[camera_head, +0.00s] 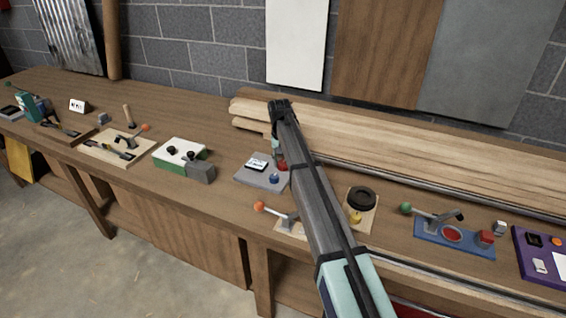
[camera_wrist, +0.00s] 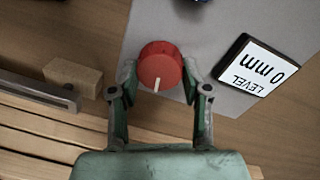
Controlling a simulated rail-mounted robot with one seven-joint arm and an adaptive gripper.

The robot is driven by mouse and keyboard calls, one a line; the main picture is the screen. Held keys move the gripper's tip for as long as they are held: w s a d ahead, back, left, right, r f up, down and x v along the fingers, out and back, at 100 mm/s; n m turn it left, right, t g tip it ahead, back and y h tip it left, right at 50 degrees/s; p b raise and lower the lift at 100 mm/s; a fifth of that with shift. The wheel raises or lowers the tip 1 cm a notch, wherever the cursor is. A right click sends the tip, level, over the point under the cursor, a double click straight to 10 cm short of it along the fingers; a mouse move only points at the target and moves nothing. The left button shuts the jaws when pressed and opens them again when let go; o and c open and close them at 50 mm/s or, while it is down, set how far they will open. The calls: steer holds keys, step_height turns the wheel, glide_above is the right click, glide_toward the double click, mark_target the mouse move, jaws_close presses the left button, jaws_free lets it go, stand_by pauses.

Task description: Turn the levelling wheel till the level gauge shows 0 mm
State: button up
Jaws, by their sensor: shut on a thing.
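The levelling wheel is a red round knob (camera_wrist: 159,66) with a white pointer line, on a grey plate (camera_wrist: 140,22). It also shows in the head view (camera_head: 283,166), partly beside my arm. The level gauge (camera_wrist: 257,72) next to it reads "LEVEL 0 mm", upside down in the wrist view. The gauge shows in the head view (camera_head: 257,164) too, its text too small to read. My gripper (camera_wrist: 159,78) is shut on the red knob, one finger on each side. In the head view, my gripper is mostly hidden by my arm.
A blue knob (camera_head: 274,178) sits on the same plate. An orange-tipped lever (camera_head: 260,206) and a black ring device (camera_head: 361,199) stand nearby. Stacked planks (camera_head: 390,140) lie behind. A green box device (camera_head: 180,154) is to the left. Bare bench shows between the devices.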

mark_target(281, 162)
steer(key=shift+m, duration=1.1)
steer(key=o, duration=1.2)
steer(key=shift+f, duration=0.1)
steer(key=shift+c, duration=0.2)
step_height(281, 162, up, 12)
steer(key=shift+a, duration=0.35)
